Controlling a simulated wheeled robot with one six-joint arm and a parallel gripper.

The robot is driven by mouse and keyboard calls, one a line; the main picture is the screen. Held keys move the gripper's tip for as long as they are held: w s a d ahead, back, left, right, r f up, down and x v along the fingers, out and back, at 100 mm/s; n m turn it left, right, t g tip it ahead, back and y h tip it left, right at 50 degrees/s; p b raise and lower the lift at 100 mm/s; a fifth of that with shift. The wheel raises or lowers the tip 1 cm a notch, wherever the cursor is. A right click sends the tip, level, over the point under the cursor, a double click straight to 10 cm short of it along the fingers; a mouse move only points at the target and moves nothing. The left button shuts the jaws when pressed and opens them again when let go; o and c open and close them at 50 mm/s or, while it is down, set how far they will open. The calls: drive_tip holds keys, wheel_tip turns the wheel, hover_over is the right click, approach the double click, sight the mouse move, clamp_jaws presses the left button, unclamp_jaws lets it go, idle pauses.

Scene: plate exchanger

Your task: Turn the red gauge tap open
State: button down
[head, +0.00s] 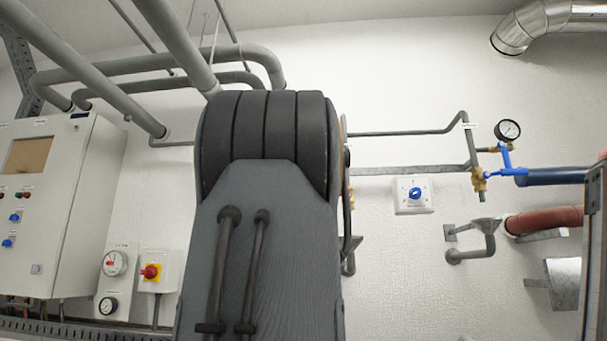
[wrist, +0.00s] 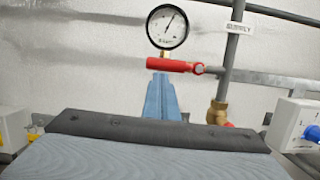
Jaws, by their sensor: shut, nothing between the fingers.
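The red gauge tap (wrist: 178,66) shows in the wrist view as a red lever lying about level, with its round hub at the right end. It sits below a white-faced pressure gauge (wrist: 168,27) and left of a grey vertical pipe with a label. My gripper (wrist: 160,78) is shut and empty. Its fingertips are just below the left part of the red lever in the picture; I cannot tell whether they touch it. In the head view my arm hides the red tap and my gripper.
In the head view, a second gauge (head: 508,130) with a blue tap lever (head: 507,159) is at the right. A white switch box with a blue knob (head: 415,194) is on the wall between. A control cabinet (head: 62,205) stands left. A brass valve (wrist: 217,113) is below the labelled pipe.

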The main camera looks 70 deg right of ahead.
drive_tip(key=shift+f, duration=0.1)
drive_tip(key=s+a+f+b, duration=0.3)
drive_tip(key=a+f+b, duration=0.3)
drive_tip(key=a, duration=0.3)
drive_tip(key=shift+a+f+b, duration=0.15)
drive_tip(key=shift+a+b, duration=0.05)
drive_tip(key=shift+b, duration=0.1)
idle(0.4)
